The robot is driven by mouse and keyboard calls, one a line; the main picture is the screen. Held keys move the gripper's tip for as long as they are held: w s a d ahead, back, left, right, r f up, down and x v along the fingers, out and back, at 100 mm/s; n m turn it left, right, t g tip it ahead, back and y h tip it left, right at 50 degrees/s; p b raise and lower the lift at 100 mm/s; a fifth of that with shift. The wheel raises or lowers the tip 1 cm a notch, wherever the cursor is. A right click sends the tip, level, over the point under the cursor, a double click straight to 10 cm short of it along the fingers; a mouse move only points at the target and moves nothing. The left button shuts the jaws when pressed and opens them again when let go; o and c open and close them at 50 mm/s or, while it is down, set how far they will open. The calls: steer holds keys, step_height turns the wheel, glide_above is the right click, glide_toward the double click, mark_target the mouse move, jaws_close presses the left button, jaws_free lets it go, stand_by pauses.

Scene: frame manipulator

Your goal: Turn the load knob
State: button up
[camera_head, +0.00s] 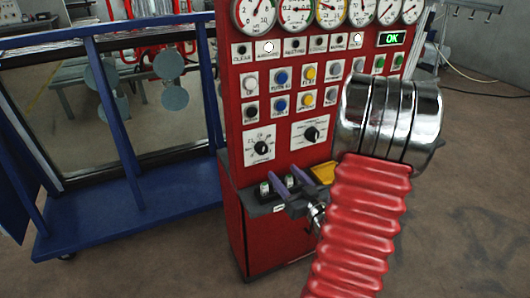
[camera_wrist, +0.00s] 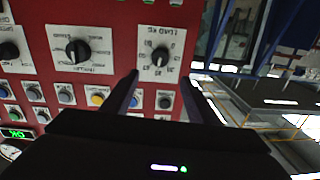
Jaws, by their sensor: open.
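The load knob (camera_wrist: 160,56) is a small black dial on a white plate marked "LOAD KG", upside down in the wrist view. In the head view it appears to be the left black dial (camera_head: 261,148) of two on the red panel's lower front. My gripper (camera_wrist: 163,78) is open and empty, its two dark fingers pointing at the panel. In the wrist view the knob lies between the fingertip directions, slightly beyond the tips. In the head view my gripper (camera_head: 281,173) is below the two dials. I see no contact with the knob.
A second, larger dial (camera_wrist: 77,50) sits beside the load knob. Rows of coloured buttons (camera_head: 281,77), gauges (camera_head: 296,12) and a green "OK" display (camera_head: 392,38) are above. A blue frame (camera_head: 120,110) stands left of the panel. Open floor lies right.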

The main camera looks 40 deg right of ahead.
mark_target(263, 150)
stand_by(0.3)
steer(key=x, duration=1.3)
steer(key=shift+w, duration=0.4)
steer(key=c, duration=1.1)
